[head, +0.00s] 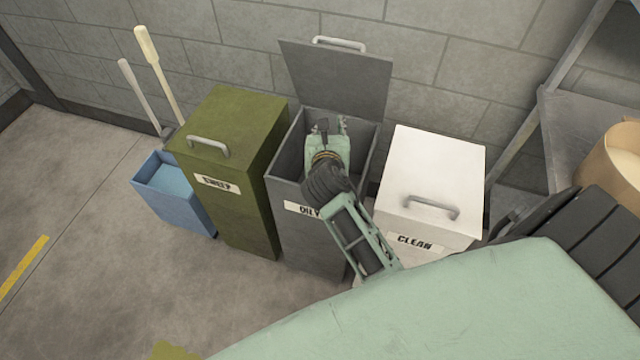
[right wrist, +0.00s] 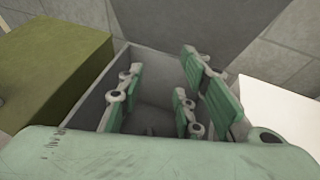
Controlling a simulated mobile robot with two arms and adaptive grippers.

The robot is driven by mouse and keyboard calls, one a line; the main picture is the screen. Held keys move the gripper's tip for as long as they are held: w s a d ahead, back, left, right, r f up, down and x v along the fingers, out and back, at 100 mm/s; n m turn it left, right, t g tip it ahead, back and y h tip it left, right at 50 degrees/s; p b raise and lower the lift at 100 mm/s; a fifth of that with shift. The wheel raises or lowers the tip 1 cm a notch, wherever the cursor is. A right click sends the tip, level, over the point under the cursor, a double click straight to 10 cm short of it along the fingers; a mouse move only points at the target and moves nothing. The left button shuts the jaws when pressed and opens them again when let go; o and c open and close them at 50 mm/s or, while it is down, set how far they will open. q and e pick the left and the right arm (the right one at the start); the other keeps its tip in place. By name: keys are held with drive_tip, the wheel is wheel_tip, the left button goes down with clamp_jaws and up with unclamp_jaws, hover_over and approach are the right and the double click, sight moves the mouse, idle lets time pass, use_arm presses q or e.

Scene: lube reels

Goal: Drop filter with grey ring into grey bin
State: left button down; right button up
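The grey bin (head: 312,240) stands between the green and white bins, with its lid (head: 338,80) raised against the wall. Its label is partly hidden by my right arm. My right gripper (head: 327,122) is over the open mouth of this bin, pointing into it. In the right wrist view the fingers of my right gripper (right wrist: 160,95) are spread apart with nothing held between them. The inside of the grey bin (right wrist: 112,85) shows below; its floor is dim. I cannot make out a filter with a grey ring in either view. My left gripper is out of view.
A closed green bin (head: 250,200) is on the left and a closed white bin (head: 432,165) on the right. A blue tub (head: 170,205) and two long handles (head: 158,70) stand farther left. A shelf (head: 585,120) with a round tan container (head: 620,160) is at right.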

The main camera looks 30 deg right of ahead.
drive_tip(key=v, duration=1)
drive_tip(key=shift+f, duration=0.1)
